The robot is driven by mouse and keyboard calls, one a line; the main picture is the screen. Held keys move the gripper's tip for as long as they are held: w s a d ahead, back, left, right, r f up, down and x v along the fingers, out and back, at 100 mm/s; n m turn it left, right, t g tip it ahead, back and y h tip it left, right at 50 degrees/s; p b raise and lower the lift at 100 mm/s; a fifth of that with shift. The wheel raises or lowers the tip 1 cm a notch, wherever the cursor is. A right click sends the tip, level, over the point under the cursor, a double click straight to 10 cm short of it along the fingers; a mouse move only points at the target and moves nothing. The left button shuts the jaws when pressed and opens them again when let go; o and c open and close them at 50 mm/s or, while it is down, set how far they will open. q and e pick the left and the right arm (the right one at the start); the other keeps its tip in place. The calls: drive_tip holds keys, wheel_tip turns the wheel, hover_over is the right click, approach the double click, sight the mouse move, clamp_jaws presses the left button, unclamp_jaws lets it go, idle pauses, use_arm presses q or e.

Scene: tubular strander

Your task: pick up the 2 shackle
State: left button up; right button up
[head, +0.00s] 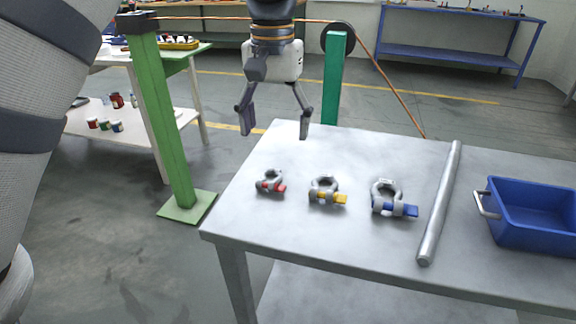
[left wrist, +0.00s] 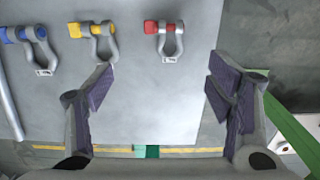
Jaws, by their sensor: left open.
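Three grey shackles lie on the light grey table (head: 310,243). The shackle with the red pin (head: 270,183) is leftmost in the head view, the one with the yellow pin (head: 326,190) is in the middle, and the one with the blue pin (head: 391,199) is on the right. None shows a readable number. My left gripper (head: 274,132) is open and empty, pointing down above the table's far left corner, beyond the red-pin shackle. In the left wrist view its spread fingers (left wrist: 160,98) have the red-pin shackle (left wrist: 168,42) ahead between them, not touching. My right gripper is not seen.
A grey metal bar (head: 440,203) lies right of the shackles, and a blue bin (head: 530,215) with a handle stands right of it.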

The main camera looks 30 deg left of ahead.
sight(271, 180)
use_arm(q)
drive_tip(key=f, duration=0.3)
drive_tip(key=s+f, duration=0.1)
drive_tip(key=f, duration=0.6)
drive_tip(key=shift+s+a+f, duration=0.2)
drive_tip(key=shift+s+f, duration=0.05)
drive_tip(key=shift+f, duration=0.1)
drive_tip(key=c, duration=1.4)
